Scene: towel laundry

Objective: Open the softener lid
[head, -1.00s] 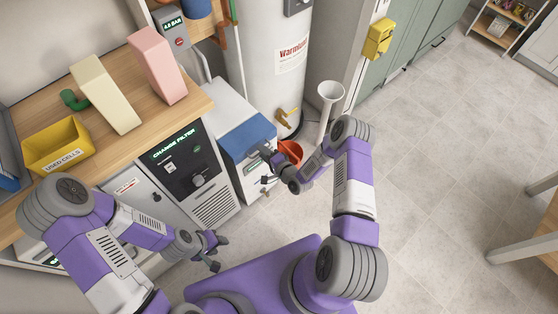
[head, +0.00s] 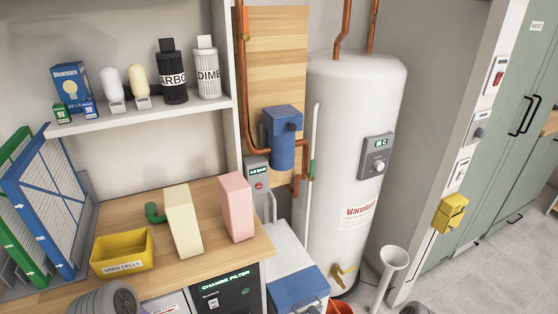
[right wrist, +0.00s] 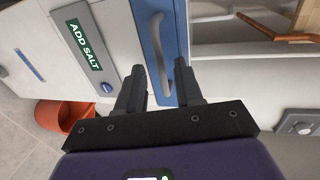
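The softener is a white cabinet with a blue lid (head: 296,285), low in the head view beside the tank. The lid looks shut there. In the right wrist view the blue lid (right wrist: 178,35) carries a grey bar handle (right wrist: 156,42), beside a panel reading ADD SALT (right wrist: 84,45). My right gripper (right wrist: 160,88) is open, and the handle's end lies between its two fingers in the picture. I cannot tell whether a finger touches it. The right gripper is out of the head view. My left gripper is in neither current view.
A red-orange bucket (right wrist: 66,115) stands on the floor beside the softener. The white water tank (head: 350,130) and a white funnel-topped pipe (head: 392,265) stand close by. The wooden counter (head: 258,243) with a pink block (head: 236,208) is to the left.

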